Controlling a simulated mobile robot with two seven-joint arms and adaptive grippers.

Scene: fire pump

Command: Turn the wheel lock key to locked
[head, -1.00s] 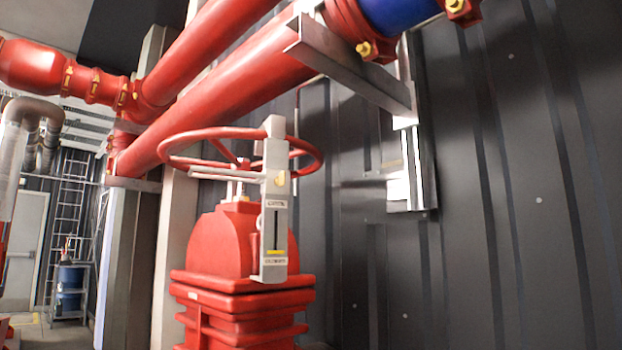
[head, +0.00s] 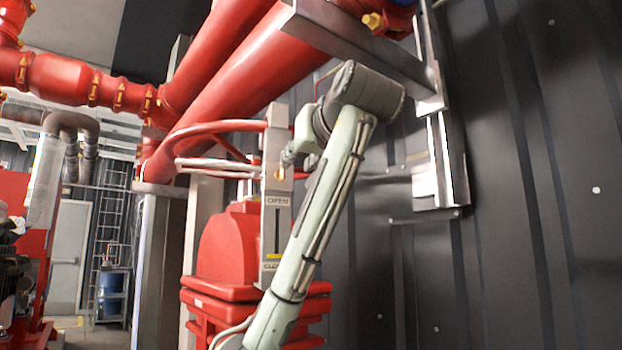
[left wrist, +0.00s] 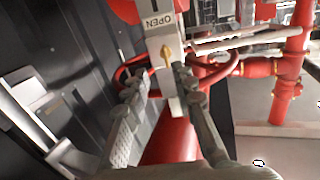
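The wheel lock key (head: 279,174) is a small yellow piece on the upper part of a grey upright lock plate (head: 276,222), marked OPEN and, lower down, a partly covered label. The plate stands before the red handwheel (head: 215,127). In the left wrist view the key (left wrist: 166,53) shows just beyond and between the fingers, below the OPEN label. My left gripper (head: 291,156) is close at the key's right, partly hidden by its own arm. In the left wrist view (left wrist: 159,82) its fingers are apart with nothing gripped. My right gripper is not in view.
Thick red pipes (head: 235,85) run above the wheel. A metal bracket (head: 360,45) juts out above my arm. The red valve body (head: 230,250) stands below. A dark panelled wall (head: 540,200) lies behind and to the right.

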